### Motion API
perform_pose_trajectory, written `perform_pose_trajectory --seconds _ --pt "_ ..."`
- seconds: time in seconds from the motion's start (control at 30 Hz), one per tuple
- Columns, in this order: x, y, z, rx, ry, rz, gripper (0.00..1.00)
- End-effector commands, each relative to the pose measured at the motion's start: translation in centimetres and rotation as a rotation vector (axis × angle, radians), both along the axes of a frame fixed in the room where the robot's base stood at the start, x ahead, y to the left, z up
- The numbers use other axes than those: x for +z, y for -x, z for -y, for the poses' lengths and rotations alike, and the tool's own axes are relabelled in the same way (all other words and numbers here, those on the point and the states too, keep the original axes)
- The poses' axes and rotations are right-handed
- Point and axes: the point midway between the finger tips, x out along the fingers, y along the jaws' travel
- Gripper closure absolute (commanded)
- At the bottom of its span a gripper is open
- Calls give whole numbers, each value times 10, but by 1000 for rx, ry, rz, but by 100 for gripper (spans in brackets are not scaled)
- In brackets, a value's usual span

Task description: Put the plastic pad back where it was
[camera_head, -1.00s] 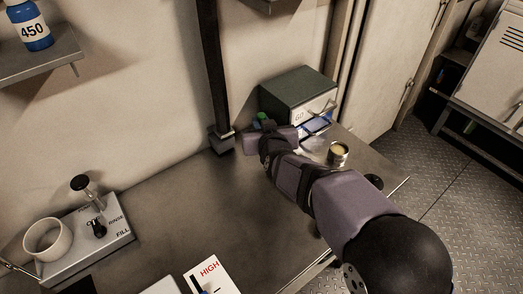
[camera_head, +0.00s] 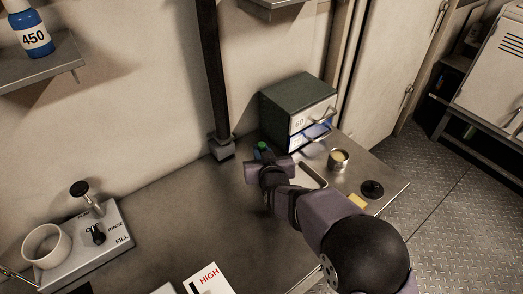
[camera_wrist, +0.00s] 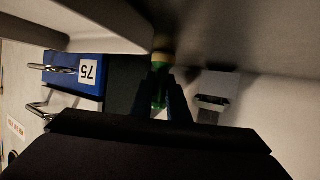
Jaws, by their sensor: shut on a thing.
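My gripper (camera_wrist: 162,105) is shut on a green thing (camera_wrist: 159,68) with a yellowish top, which stands between the fingers in the wrist view. In the head view my gripper (camera_head: 262,165) is over the worktop near the wall, and the green thing (camera_head: 262,146) shows just beyond it. Its lower part is hidden by my wrist. I cannot tell a plastic pad for certain. A small flat yellow piece (camera_head: 357,201) lies near the worktop's right edge, beside a dark round disc (camera_head: 372,189).
A green drawer cabinet (camera_head: 300,98) with a blue lower drawer (camera_head: 309,137) stands behind my gripper. A metal tin (camera_head: 338,160) stands right of my arm. The worktop's middle (camera_head: 180,205) is clear.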

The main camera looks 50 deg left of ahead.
Motion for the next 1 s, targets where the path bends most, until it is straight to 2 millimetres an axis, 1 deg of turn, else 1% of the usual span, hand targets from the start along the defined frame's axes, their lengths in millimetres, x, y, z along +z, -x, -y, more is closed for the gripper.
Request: perform_pose_trajectory --seconds 0.17,0.33,0.37,0.4,0.43,0.73,0.87,1.0 --pt "1 0 0 0 -1 0 100" --pt "-4 0 0 0 -1 0 100" --pt "-3 0 0 0 -1 0 81" --pt "-3 0 0 0 0 0 71" --pt "-3 0 0 0 0 0 66" --pt "-2 0 0 0 0 0 66" --pt "3 0 0 0 -1 0 66" --pt "4 4 7 0 0 0 66"
